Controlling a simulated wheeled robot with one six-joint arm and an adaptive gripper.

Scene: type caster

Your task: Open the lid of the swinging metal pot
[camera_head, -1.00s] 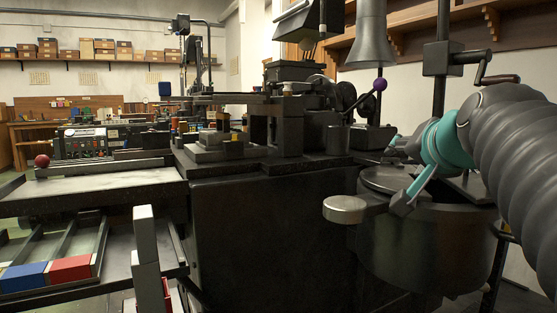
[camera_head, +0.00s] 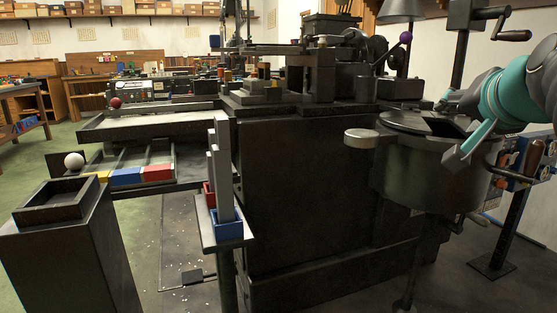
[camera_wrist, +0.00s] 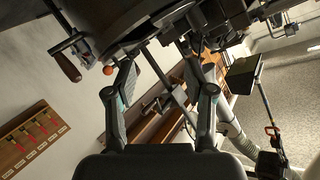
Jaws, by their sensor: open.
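The dark metal pot (camera_head: 432,182) hangs at the right of the machine in the head view. Its flat dark lid (camera_head: 402,123) lies on top and looks closed. A pale round disc-shaped knob (camera_head: 362,138) sticks out left of the rim. My gripper (camera_head: 452,132) is at the pot's upper right, its fingers spread near the rim and lid; whether they touch is unclear. In the wrist view my gripper (camera_wrist: 160,75) is open with nothing between its fingertips. A dark rounded mass fills the top of that view; I cannot tell if it is the pot.
The big black machine body (camera_head: 320,190) stands left of the pot. A crank handle (camera_head: 513,35) and a purple ball knob (camera_head: 405,38) are above it. A black pedestal (camera_head: 70,250) and a blue bin (camera_head: 228,228) are at left. The floor at lower right looks partly free.

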